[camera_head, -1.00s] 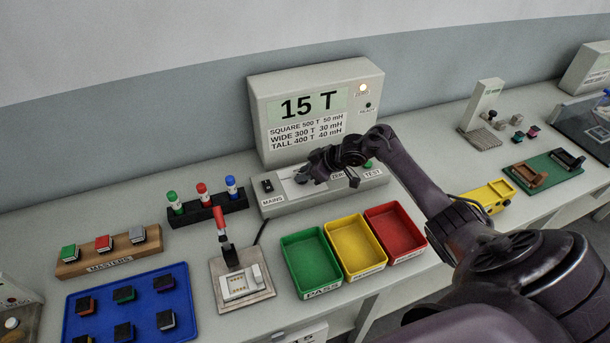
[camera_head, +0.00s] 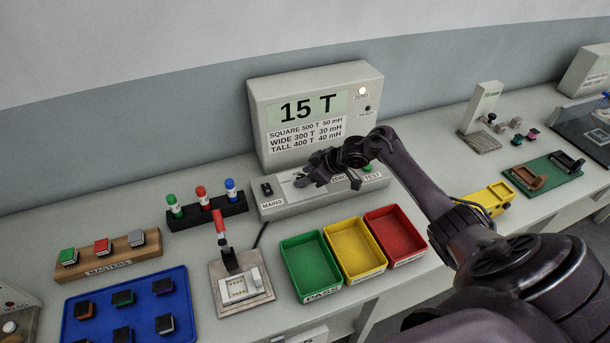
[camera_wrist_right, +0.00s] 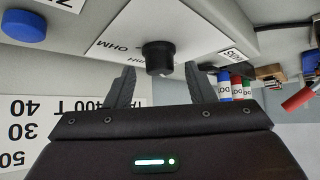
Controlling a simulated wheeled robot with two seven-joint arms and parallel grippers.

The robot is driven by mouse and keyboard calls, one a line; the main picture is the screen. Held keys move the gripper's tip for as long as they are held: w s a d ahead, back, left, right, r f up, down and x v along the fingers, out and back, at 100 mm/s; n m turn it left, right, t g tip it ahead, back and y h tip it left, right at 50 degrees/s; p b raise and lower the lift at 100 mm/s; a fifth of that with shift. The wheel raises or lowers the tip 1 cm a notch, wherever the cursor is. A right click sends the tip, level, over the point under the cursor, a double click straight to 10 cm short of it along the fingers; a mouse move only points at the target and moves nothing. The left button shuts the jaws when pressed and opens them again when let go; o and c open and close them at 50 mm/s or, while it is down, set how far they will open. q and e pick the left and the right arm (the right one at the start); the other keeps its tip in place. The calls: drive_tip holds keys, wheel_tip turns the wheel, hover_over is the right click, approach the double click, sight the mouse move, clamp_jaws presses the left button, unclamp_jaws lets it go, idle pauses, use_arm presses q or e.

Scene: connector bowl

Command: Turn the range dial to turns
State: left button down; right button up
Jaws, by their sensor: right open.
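The range dial is a black round knob (camera_wrist_right: 158,57) on a white label plate in the right wrist view, where the letters mH and OHM show upside down. My right gripper (camera_wrist_right: 160,80) is open, its two dark fingers apart on either side of the knob, which shows between and just beyond their tips; I cannot tell if they touch it. In the head view my right gripper (camera_head: 309,178) hides most of the dial. The tester display (camera_head: 312,106) reads 15 T. My left gripper is not in view.
The control box has a black mains switch (camera_head: 267,188) to the left and a green test button (camera_head: 368,168) to the right. A blue button (camera_wrist_right: 25,25) shows in the wrist view. Green (camera_head: 311,293), yellow and red bins stand in front.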

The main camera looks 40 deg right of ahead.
drive_tip(key=b+v, duration=0.1)
drive_tip(key=v, duration=0.6)
drive_tip(key=shift+d, duration=0.15)
drive_tip(key=shift+r, duration=0.1)
